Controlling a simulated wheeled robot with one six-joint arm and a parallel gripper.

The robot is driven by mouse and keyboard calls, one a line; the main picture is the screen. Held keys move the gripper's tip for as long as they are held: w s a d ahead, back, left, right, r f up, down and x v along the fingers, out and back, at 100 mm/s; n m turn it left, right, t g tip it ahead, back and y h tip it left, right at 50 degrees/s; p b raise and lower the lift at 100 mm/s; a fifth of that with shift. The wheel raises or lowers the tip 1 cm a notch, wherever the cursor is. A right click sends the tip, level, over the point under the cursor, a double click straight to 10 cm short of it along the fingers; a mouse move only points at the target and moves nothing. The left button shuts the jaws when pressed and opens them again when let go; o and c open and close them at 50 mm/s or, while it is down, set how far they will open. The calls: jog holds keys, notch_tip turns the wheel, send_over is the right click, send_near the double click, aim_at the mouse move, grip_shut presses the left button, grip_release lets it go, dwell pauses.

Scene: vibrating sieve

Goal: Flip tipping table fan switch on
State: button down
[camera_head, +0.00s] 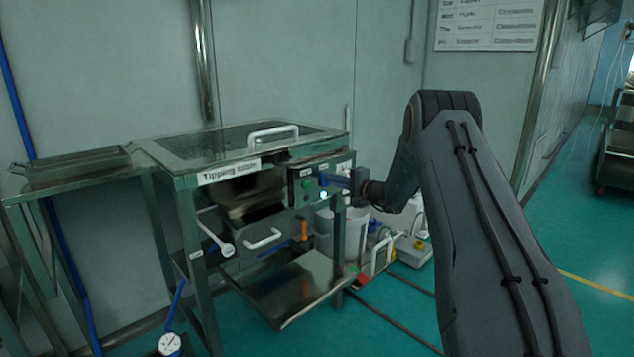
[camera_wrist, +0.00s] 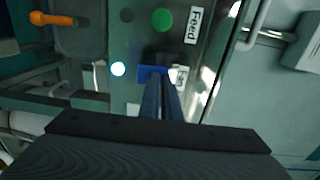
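The tipping table (camera_head: 218,172), a steel cabinet with a "Tipping table" label, stands left of centre in the head view. Its control panel (camera_head: 300,197) is on the front right. In the wrist view the panel has a green button (camera_wrist: 162,20) beside a "Feed" label, a lit white lamp (camera_wrist: 118,68), and a small blue part (camera_wrist: 151,73), perhaps the fan switch, near a partly covered label. My gripper (camera_head: 335,181) reaches the panel from the right. Its narrow fingers (camera_wrist: 160,84) are close together, with their tips at the blue part. Whether they touch it is unclear.
A side table (camera_head: 75,175) is at the left. Green floor is open at the right.

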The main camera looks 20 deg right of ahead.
jog(key=r+p+v, duration=0.1)
jog(key=r+v, duration=0.1)
jog(key=v, duration=1.1)
jog(key=shift+s+d, duration=0.2)
jog(key=shift+s, duration=0.05)
jog(key=shift+r, duration=0.1)
